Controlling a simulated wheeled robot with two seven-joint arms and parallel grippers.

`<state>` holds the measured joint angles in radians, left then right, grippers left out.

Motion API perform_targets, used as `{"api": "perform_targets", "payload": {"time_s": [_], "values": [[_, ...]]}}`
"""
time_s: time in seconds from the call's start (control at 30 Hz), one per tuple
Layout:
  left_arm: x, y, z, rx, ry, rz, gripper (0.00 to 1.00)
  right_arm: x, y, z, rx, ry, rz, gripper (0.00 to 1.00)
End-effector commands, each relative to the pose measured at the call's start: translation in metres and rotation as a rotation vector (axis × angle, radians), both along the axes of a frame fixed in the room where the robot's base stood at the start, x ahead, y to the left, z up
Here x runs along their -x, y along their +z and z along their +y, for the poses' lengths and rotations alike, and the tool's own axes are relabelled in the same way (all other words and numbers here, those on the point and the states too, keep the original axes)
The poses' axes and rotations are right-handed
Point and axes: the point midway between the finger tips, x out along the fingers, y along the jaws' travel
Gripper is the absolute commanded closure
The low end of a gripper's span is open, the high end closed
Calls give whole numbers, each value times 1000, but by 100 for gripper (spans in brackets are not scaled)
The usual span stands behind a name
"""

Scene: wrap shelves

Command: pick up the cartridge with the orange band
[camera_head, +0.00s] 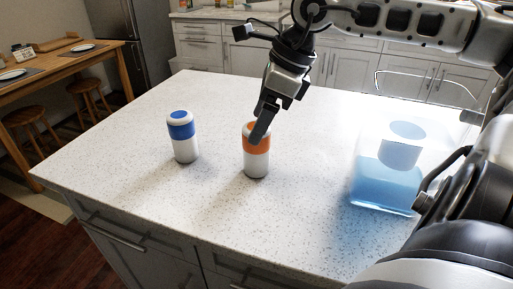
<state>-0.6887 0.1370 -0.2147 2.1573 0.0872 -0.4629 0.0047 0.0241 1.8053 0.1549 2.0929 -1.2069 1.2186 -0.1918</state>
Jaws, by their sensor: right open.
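The cartridge with the orange band (257,160) stands upright on the speckled white countertop, near the middle of the view. It is a white cylinder with an orange ring around its upper part. My right gripper (261,132) reaches down from above, with a dark finger in front of the cartridge's top and upper band. The jaws are open; whether a finger touches the cartridge I cannot tell. Part of its top is hidden by the finger. My left gripper is not in view.
A white cartridge with a blue band (184,148) stands upright to the left. A clear bluish container (384,189) stands at the right, with a white and blue item seen through it. The countertop (125,125) is otherwise clear. A wooden table (62,66) and stools are at far left.

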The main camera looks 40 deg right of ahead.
Motion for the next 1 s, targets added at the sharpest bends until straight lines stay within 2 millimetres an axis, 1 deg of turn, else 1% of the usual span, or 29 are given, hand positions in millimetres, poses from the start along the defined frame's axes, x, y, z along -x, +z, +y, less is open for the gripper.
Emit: {"api": "perform_targets", "payload": {"time_s": [0.1, 0.2, 0.27, 0.4, 0.6, 0.63, 0.67, 0.7, 0.8, 1.0], "values": [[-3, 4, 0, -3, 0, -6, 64, -1, -19, 7, 0, 1, 9, 28], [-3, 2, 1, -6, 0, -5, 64, -5, -31, 10, 2, 0, 7, 28], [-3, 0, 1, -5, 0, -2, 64, -7, -35, 11, 1, 0, 6, 28], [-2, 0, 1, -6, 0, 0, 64, -9, -40, 13, 0, 0, 3, 28], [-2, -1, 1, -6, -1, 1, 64, -9, -40, 13, -1, -1, 1, 28], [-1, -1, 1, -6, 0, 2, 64, -9, -40, 13, -1, -1, 1, 34], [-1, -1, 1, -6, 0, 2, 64, -9, -40, 13, -1, -1, 1, 42], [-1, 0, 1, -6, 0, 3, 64, -9, -40, 13, -1, -1, 1, 53], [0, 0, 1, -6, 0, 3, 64, -9, -40, 13, -1, -1, 1, 78], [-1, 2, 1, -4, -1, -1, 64, -9, -40, 13, -1, -1, 1, 78]]}}
